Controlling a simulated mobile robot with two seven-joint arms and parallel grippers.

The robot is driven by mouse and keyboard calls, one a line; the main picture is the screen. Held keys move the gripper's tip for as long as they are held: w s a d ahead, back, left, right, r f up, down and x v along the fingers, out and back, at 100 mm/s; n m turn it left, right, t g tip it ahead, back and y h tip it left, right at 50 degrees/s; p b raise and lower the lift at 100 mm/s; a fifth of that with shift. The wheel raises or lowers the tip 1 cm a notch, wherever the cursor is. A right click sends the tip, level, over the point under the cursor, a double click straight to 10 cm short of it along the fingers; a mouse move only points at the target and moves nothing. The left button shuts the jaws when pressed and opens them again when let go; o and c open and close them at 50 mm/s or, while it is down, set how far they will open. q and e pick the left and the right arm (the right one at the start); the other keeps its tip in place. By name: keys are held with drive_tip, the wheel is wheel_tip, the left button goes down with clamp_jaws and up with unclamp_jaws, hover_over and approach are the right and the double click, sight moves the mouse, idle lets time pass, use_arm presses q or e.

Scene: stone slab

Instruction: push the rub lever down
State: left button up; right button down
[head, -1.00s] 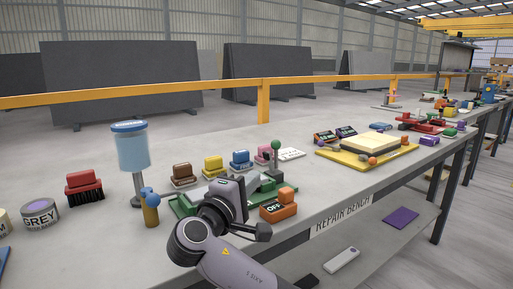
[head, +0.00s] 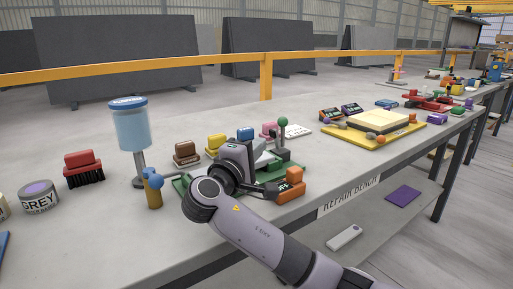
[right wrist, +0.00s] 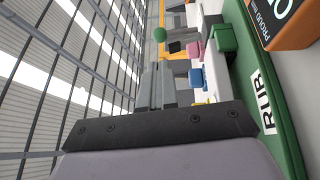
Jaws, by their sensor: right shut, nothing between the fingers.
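The rub lever is a dark upright stem with a green ball knob (head: 283,121), standing on a green base (head: 270,184) on the bench. The knob also shows in the right wrist view (right wrist: 159,34), beyond the fingers and slightly left of the stem's line. A white RUB label (right wrist: 264,100) is on the green base, at the right of that view. My right gripper (head: 264,157) is shut and empty, low over the green base and left of the lever, apart from the knob. Its body hides part of the base. My left gripper is out of view.
Coloured blocks (head: 217,144) line the back. A yellow tray (head: 345,137) lies right. Bare bench shows in front.

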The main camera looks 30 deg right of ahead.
sight(280, 123)
drive_tip(key=x, duration=1)
drive_tip(key=shift+w+d, duration=0.25)
drive_tip(key=shift+d, duration=0.05)
drive_tip(key=shift+r, duration=0.1)
